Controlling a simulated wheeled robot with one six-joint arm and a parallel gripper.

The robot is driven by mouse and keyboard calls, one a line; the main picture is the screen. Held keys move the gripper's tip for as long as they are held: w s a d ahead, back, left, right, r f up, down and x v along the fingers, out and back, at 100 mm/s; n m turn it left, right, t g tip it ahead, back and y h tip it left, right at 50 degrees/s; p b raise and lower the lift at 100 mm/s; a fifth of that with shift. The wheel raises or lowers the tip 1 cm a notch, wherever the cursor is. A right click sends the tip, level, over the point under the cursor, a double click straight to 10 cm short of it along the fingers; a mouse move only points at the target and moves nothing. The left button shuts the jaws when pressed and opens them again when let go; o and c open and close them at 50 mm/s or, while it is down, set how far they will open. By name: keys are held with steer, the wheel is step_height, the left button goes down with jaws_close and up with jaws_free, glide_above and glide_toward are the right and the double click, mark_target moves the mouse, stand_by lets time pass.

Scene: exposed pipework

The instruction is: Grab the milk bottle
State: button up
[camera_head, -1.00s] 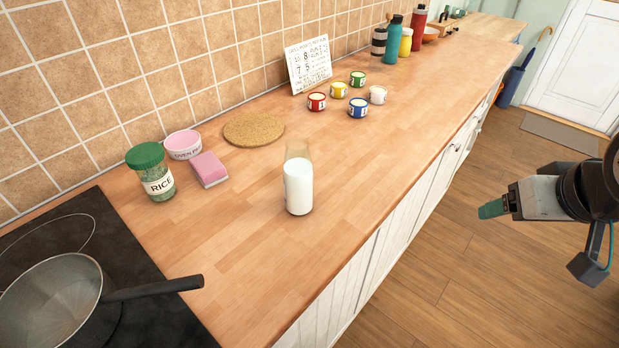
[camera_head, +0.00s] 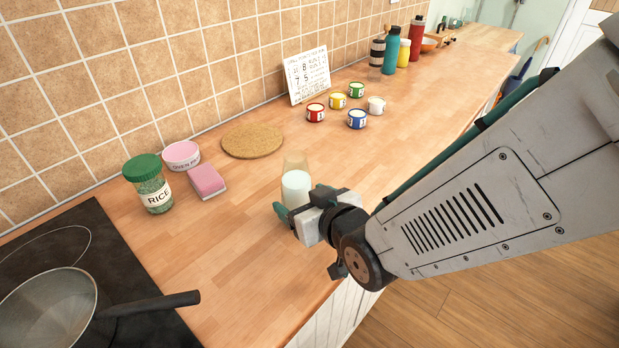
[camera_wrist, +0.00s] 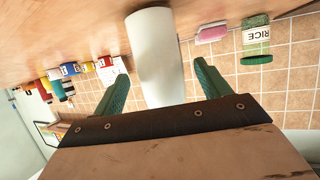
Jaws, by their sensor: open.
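The milk bottle (camera_head: 296,186) is clear glass with white milk in it and stands upright on the wooden counter. My gripper (camera_head: 300,206) is at the bottle from the front right, and its green fingers and wrist hide the bottle's lower part in the head view. In the wrist view, the bottle (camera_wrist: 155,55) shows as a white cylinder between the two spread green fingers of my gripper (camera_wrist: 158,82). A gap shows on each side of the bottle, so the gripper is open and not clamped on it.
A rice jar (camera_head: 149,184), pink sponge (camera_head: 207,181), pink bowl (camera_head: 182,155) and cork mat (camera_head: 252,140) stand left of and behind the bottle. Several small paint-like cans (camera_head: 357,118) are farther back. A pot (camera_head: 50,312) sits on the black hob, its handle pointing right.

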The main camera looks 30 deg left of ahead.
mark_target(303, 199)
steer(key=x, duration=0.2)
steer(key=shift+w+a+f, duration=0.15)
steer(key=shift+w+a, duration=0.05)
steer(key=shift+a+f, duration=0.1)
steer(key=shift+a, duration=0.3)
steer(key=shift+w+d, duration=0.1)
steer(key=shift+c, duration=0.7)
steer(key=c, duration=1)
steer(key=shift+w, duration=0.1)
steer(key=shift+c, duration=1.3)
